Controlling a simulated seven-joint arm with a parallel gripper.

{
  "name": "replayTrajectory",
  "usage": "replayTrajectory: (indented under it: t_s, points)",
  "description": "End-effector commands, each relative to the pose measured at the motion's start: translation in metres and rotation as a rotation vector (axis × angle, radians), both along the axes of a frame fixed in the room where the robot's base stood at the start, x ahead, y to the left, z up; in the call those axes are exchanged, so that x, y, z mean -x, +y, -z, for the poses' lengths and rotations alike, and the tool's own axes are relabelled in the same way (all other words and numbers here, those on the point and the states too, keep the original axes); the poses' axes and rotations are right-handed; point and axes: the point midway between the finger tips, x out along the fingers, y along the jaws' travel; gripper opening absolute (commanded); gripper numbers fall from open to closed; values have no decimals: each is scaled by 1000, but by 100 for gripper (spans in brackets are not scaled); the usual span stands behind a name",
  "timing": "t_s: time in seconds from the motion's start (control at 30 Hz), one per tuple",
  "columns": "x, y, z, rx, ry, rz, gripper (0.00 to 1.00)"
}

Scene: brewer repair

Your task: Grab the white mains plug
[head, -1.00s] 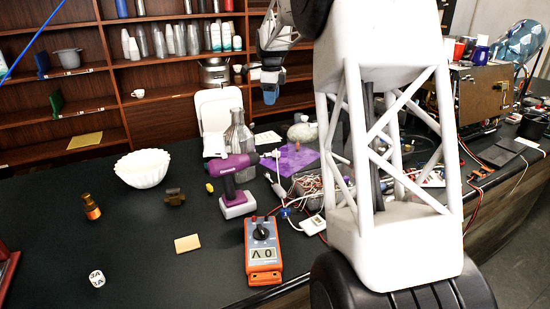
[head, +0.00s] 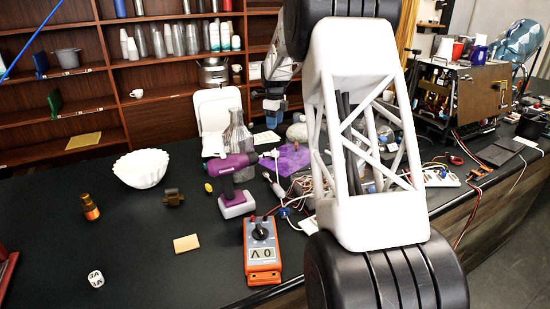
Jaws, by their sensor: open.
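My gripper (head: 275,110), dark and grey with a blue part, hangs at the back of the bench, above and behind the cluttered wiring. Its fingers are small in the head view; it holds nothing that I can see. I cannot clearly pick out the white mains plug. A small white piece on a cable (head: 276,188) lies right of the purple drill, below the gripper and apart from it. A flat white block (head: 309,226) lies right of the multimeter, partly covered by my arm. Either may be the plug; the view is too small to tell.
A white bowl (head: 142,168) is at left. My arm hides part of the wiring.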

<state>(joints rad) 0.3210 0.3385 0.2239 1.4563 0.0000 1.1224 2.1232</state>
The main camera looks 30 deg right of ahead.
Motion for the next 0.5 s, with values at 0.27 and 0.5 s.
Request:
replayTrajectory:
  t_s: [0.27,0.5]
  points:
    - [0,0,64,-1,2,0,50]
    - [0,0,69,0,0,-1,50]
